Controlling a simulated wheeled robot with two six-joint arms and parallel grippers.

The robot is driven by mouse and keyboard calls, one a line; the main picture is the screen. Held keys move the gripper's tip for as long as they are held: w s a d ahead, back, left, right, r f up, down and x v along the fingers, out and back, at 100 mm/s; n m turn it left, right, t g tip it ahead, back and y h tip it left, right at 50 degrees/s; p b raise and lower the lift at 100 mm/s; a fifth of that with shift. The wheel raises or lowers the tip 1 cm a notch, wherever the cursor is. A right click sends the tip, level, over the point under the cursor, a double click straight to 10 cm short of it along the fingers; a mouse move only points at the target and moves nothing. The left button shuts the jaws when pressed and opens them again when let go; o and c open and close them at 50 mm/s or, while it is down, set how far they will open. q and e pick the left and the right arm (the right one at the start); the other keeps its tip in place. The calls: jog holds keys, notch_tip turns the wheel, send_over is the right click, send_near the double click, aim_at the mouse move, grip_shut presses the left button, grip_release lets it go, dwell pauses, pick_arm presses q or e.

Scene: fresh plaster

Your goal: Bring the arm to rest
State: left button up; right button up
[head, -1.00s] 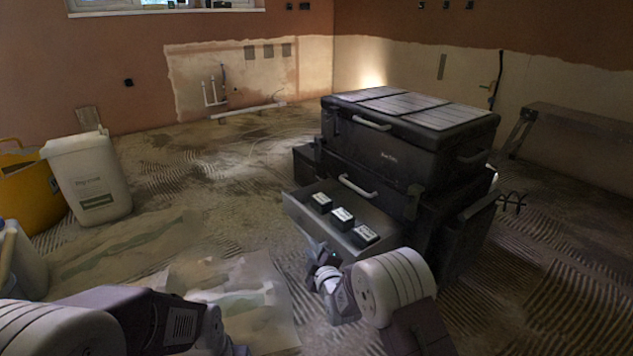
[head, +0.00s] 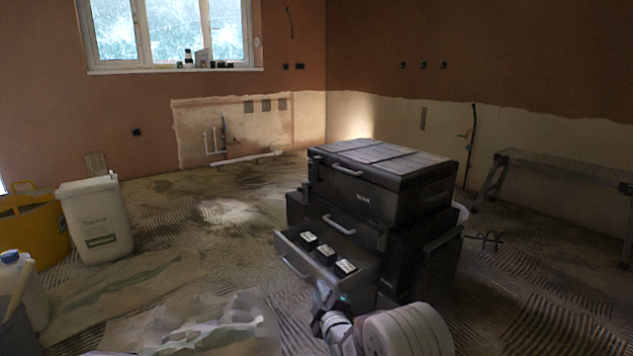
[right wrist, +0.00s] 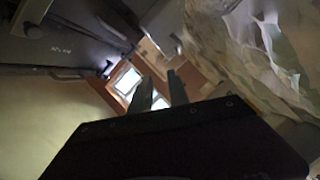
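My right gripper (head: 324,296) is low in front of the pulled-out drawer (head: 298,256), partly hidden by my own wrist in the head view. In the right wrist view its two fingers (right wrist: 159,92) stand apart with nothing between them. The drawer belongs to a black stacked tool chest (head: 375,190) and holds three small dark boxes with pale labels, a back one (head: 308,238), a middle one (head: 326,250) and a front one (head: 346,267). I cannot tell whether the gripper touches the drawer. My left gripper is out of view.
A white bin (head: 95,222) and a yellow tub (head: 30,232) stand at the left, with a white canister (head: 30,290) nearer. Crumpled sheeting (head: 205,325) lies on the ridged floor in front. A bench (head: 560,168) stands along the right wall. Floor left of the chest is open.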

jog(key=s+d+r+m+h+p, duration=0.1)
jog(key=s+d+r+p, duration=0.1)
jog(key=d+r+p, duration=0.45)
jog(key=s+d+r+m+g+h+p, duration=0.1)
jog(key=s+d+r+m+p, duration=0.15)
jog(key=r, duration=0.65)
jog(key=s+d+r+m+h+p, duration=0.1)
jog(key=d+r+p, duration=0.3)
jog(key=r+p, duration=0.3)
jog(key=s+d+f+m+g+p, duration=0.1)
jog(key=s+f+m+g, duration=0.35)
jog(key=s, duration=0.55)
jog(key=s+d+f+m+g, duration=0.25)
jog(key=s+g, duration=0.25)
jog(key=s, duration=0.6)
jog(key=s+d+f+m+g+p, duration=0.1)
jog(key=s+f+m+g, duration=0.3)
jog(key=s, duration=0.6)
notch_tip(320, 180, up, 38)
jog(key=p, duration=3.8)
jog(key=shift+w+a+n+h, duration=0.25)
jog(key=shift+w+n+h, duration=0.05)
jog(key=shift+n+h, duration=0.15)
